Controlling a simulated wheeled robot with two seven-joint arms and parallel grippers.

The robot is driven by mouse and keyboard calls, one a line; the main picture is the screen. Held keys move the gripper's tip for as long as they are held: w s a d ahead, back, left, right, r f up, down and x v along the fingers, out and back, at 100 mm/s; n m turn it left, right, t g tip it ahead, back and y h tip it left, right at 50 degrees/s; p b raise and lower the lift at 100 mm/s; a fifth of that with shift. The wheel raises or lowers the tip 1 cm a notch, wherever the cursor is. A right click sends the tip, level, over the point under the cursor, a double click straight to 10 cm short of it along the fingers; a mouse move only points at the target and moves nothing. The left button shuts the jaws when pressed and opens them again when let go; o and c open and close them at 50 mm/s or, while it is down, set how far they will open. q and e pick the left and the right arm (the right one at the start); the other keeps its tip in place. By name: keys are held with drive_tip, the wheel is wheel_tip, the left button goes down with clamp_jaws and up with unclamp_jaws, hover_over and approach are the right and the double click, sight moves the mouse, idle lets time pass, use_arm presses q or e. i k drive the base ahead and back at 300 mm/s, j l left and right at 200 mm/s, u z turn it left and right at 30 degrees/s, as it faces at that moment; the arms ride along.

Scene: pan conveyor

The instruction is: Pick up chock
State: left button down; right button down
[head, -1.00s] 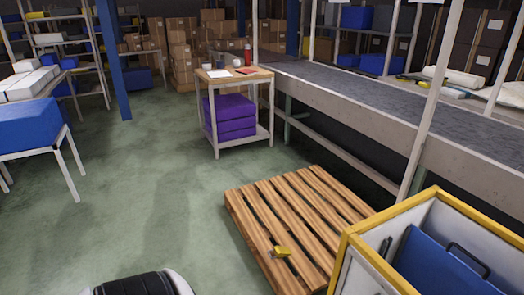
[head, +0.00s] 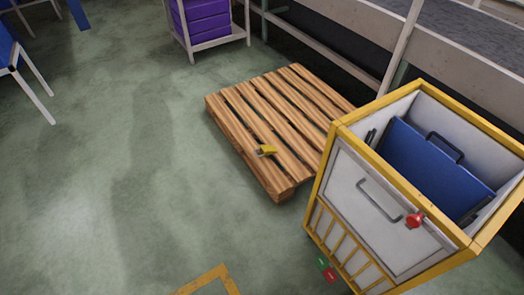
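The chock (head: 266,151) is a small yellow wedge-like piece. It lies on the slats of a wooden pallet (head: 283,118) on the floor, near the pallet's front left part. Nothing touches it from above. Neither of my grippers shows in the head view.
A yellow-framed white bin (head: 358,190) with a blue panel (head: 432,160) inside stands right of the pallet. A conveyor (head: 455,62) runs behind them. A shelf stand with purple bins (head: 203,22) is at the back. Green floor (head: 130,170) left of the pallet is clear.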

sight(266, 150)
drive_tip(key=i+j, duration=0.2)
drive_tip(key=i, duration=0.25)
drive_tip(key=i+j, duration=0.2)
drive_tip(key=i, duration=0.25)
drive_tip(key=z, duration=0.05)
